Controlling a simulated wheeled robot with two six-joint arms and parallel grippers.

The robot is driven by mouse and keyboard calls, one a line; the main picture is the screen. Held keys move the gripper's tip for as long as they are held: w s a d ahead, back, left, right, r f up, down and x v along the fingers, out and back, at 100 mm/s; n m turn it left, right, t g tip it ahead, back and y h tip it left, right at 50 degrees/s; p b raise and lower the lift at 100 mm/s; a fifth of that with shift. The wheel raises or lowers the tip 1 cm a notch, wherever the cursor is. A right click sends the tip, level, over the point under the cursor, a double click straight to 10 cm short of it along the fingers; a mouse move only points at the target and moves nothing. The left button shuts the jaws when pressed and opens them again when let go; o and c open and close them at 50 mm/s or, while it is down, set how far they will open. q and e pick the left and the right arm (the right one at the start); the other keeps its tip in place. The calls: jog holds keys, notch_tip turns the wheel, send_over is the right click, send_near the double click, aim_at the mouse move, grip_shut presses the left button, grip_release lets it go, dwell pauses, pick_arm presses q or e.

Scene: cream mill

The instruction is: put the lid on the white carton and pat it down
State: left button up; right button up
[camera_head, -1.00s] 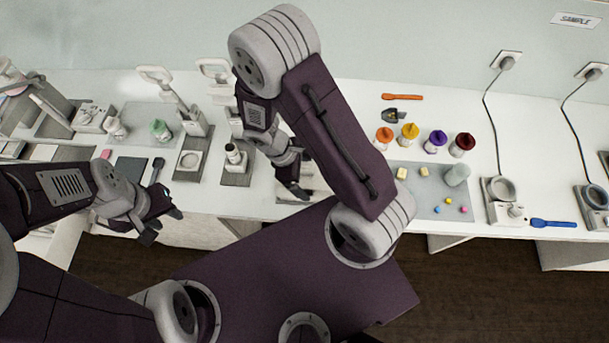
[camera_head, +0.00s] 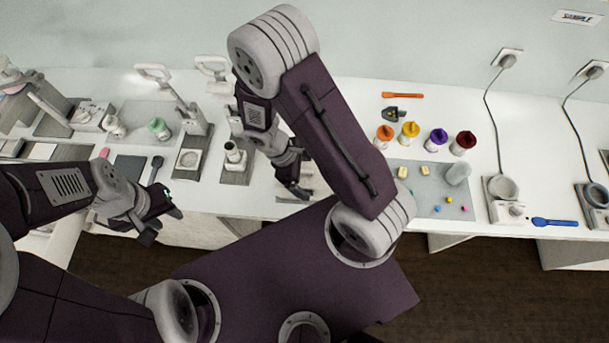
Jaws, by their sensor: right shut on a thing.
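My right gripper (camera_head: 297,188) points down at the front part of the white counter, over a pale item (camera_head: 315,183) that is partly hidden behind my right arm. I cannot tell whether this pale item is the white carton. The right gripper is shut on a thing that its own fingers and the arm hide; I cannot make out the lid. My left gripper (camera_head: 163,226) is at the counter's front edge on the left, fingers apart and empty.
A white press (camera_head: 193,120) and a small white-topped device (camera_head: 234,155) stand left of the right gripper. A green-topped bottle (camera_head: 159,128) is further left. Several coloured-lid jars (camera_head: 410,131) and a grey mat (camera_head: 400,207) lie right of my arm.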

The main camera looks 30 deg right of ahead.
jog(key=shift+f, duration=0.35)
jog(key=o, duration=1.1)
jog(key=shift+c, duration=0.2)
jog(key=shift+r, duration=0.1)
jog(key=shift+r+p, duration=3.25)
jog(key=shift+r, duration=0.25)
